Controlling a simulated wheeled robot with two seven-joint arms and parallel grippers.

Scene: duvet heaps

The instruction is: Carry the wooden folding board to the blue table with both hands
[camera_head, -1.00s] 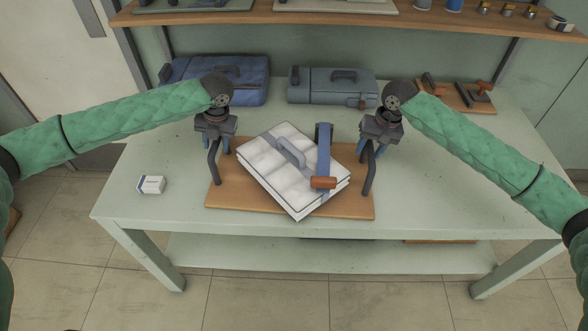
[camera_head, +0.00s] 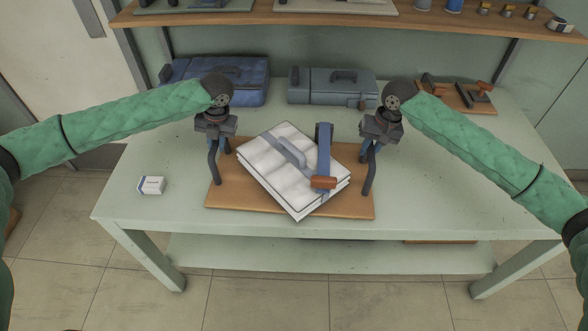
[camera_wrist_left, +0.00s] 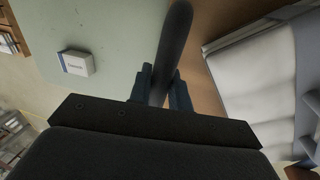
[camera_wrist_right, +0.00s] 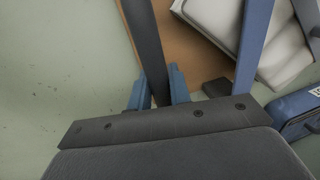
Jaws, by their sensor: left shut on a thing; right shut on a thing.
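The wooden folding board (camera_head: 232,193) lies on the pale green table with a dark upright handle at each end. A folded white quilted bundle (camera_head: 285,165) with a grey handle and a blue strap rests on it, turned at an angle. My left gripper (camera_head: 222,146) is shut on the board's left handle (camera_head: 213,163); its fingers also pinch it in the left wrist view (camera_wrist_left: 160,88). My right gripper (camera_head: 370,149) is shut on the right handle (camera_head: 369,178), which also shows in the right wrist view (camera_wrist_right: 146,45). No blue table shows.
The pale green table (camera_head: 450,190) has free room at left and right. A small white box (camera_head: 151,185) sits at the left. A blue case (camera_head: 240,85), a grey case (camera_head: 330,86) and a wooden tray (camera_head: 460,100) stand behind. A wooden shelf (camera_head: 330,20) runs above.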

